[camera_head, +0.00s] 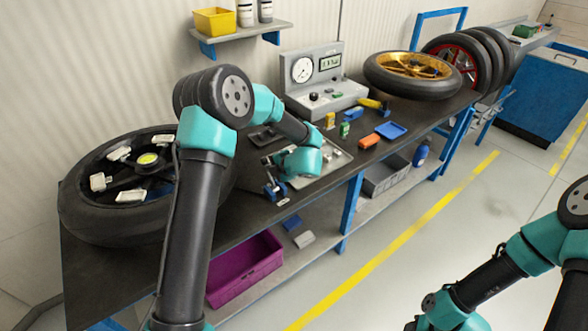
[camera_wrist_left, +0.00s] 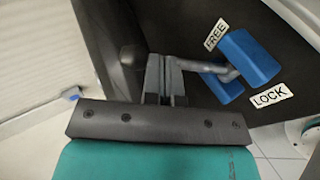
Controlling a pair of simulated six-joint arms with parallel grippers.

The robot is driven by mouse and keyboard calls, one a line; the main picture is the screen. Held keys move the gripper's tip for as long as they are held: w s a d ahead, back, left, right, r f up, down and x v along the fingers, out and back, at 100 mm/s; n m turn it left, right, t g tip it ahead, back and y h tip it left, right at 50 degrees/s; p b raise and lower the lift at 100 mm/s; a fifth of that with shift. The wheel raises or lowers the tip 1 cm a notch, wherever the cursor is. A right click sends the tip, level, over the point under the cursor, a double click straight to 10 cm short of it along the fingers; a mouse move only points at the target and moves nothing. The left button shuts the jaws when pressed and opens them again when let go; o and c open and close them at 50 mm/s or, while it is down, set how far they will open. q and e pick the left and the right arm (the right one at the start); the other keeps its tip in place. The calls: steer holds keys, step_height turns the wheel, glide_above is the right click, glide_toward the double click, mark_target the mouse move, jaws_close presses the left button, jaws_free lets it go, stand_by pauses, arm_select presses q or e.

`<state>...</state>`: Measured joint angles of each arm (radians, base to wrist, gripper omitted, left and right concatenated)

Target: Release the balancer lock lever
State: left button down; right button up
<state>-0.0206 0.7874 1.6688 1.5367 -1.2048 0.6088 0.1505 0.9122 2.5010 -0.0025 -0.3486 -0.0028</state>
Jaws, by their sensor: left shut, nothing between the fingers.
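The lock lever shows in the left wrist view as a grey rod (camera_wrist_left: 203,67) with blue block-shaped parts (camera_wrist_left: 250,57) at its right end. A white FREE label (camera_wrist_left: 216,34) lies above it and a LOCK label (camera_wrist_left: 271,95) below right. I cannot tell which label the lever is set to. My left gripper (camera_wrist_left: 164,75) is shut and empty, its fingertips close to the rod's left end; contact is unclear. In the head view my left gripper (camera_head: 275,186) is low at the bench's front edge, partly hidden by its wrist. My right arm is at lower right, its fingers out of frame.
A large tyred wheel (camera_head: 85,215) lies on the left of the dark bench, behind my left arm. A gauge console (camera_head: 325,85) and small coloured parts stand farther back. A purple crate (camera_head: 245,270) is on the lower shelf. The floor in front is clear.

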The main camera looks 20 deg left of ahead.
arm_select(q)
steer(key=shift+w+a+f, duration=0.2)
steer(key=shift+a, duration=0.25)
stand_by(0.3)
steer(key=shift+r, duration=0.1)
steer(key=r+v, duration=0.1)
steer(key=v, duration=1.3)
steer(key=shift+w+a, duration=0.2)
steer(key=shift+a, duration=0.1)
steer(key=shift+f, duration=0.15)
